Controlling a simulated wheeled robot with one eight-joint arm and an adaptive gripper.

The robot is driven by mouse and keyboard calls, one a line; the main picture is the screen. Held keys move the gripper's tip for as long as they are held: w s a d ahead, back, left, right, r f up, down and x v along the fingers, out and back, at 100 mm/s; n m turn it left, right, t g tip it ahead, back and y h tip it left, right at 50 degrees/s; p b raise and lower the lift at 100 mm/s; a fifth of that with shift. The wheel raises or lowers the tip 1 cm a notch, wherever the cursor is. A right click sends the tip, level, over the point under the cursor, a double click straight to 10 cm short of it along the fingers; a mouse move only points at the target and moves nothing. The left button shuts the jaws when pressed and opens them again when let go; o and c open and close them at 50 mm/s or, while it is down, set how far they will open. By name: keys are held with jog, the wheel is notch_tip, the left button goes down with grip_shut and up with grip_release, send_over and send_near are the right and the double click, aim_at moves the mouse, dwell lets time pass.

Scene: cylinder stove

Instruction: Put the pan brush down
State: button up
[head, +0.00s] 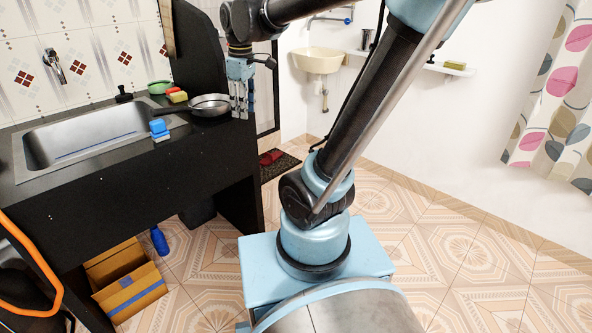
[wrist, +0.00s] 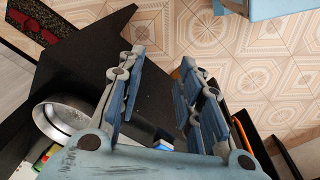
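No item is clearly recognisable as the pan brush. A small blue item with a pale underside (head: 159,128), perhaps a brush or sponge, lies on the counter by the sink's right end; a blue-and-white bit also shows low between the fingers in the wrist view (wrist: 163,144). My gripper (head: 243,106) points down by the counter's right end, just right of the pan (head: 211,105). In the wrist view my gripper (wrist: 162,60) has its fingers apart, with nothing held between them.
The black counter (head: 112,177) holds a metal sink (head: 85,138), a green bowl (head: 160,86), a red item (head: 173,90) and a yellow sponge (head: 178,97). A dark upright panel stands behind. Cardboard boxes (head: 128,290) and a blue bottle (head: 159,241) are on the floor. Tiled floor at right is clear.

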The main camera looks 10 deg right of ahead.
jog(key=s+d+f+m+t, duration=0.1)
jog(key=s+d+f+m, duration=1)
jog(key=s+f, duration=0.3)
jog(key=shift+s+d+f+m, duration=0.3)
jog(key=shift+d+f, duration=0.6)
jog(key=shift+w+f, duration=0.2)
jog(key=shift+w, duration=0.25)
jog(key=shift+c, duration=0.4)
